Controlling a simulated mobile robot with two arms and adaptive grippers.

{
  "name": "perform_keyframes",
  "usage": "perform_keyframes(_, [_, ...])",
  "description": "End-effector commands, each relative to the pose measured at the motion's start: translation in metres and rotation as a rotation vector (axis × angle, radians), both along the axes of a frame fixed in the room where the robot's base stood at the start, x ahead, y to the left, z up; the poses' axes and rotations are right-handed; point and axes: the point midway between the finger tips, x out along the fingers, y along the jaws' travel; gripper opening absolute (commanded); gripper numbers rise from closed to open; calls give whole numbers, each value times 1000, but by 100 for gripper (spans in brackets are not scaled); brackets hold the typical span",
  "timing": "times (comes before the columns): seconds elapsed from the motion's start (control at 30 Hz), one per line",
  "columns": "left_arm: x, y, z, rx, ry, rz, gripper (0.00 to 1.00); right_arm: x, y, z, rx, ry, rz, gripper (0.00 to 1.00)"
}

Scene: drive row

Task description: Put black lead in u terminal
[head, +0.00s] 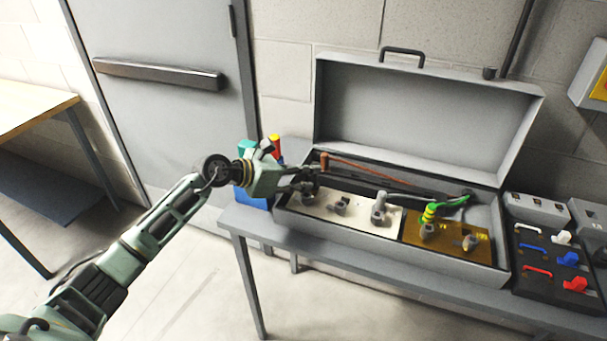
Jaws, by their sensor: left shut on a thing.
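My left gripper (308,184) is shut at the left end of the open grey case (405,264), just above the white terminal panel (362,217). A small dark piece between its fingers looks like the black lead (315,176), mostly hidden by the fingers. I cannot tell whether it touches a terminal. The brown lead (370,170) has its plug end up behind the gripper and runs right. A grey lead end (380,205) stands on the white panel. A green-yellow lead (430,212) stands on the brass-coloured panel (455,236). Terminal letters are unreadable. My right gripper is out of view.
The case, its lid (415,115) raised, stands on a grey bench (375,274). A blue bin (254,196) with coloured items is left of it. A black tray (553,262) with red, blue and white pieces is right. A grey door (165,110) is behind.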

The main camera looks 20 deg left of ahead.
Motion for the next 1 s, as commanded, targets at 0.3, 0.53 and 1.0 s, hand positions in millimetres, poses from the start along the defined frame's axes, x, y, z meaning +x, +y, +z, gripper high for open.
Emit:
perform_keyframes(0.3, [-1, 0, -5, 4, 6, -3, 37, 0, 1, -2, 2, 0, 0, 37])
perform_keyframes(0.53, [-2, -1, -7, 4, 10, -4, 38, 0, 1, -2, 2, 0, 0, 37])
perform_keyframes(1.0, [-37, 32, 13, 10, 10, 0, 38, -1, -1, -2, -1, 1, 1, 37])
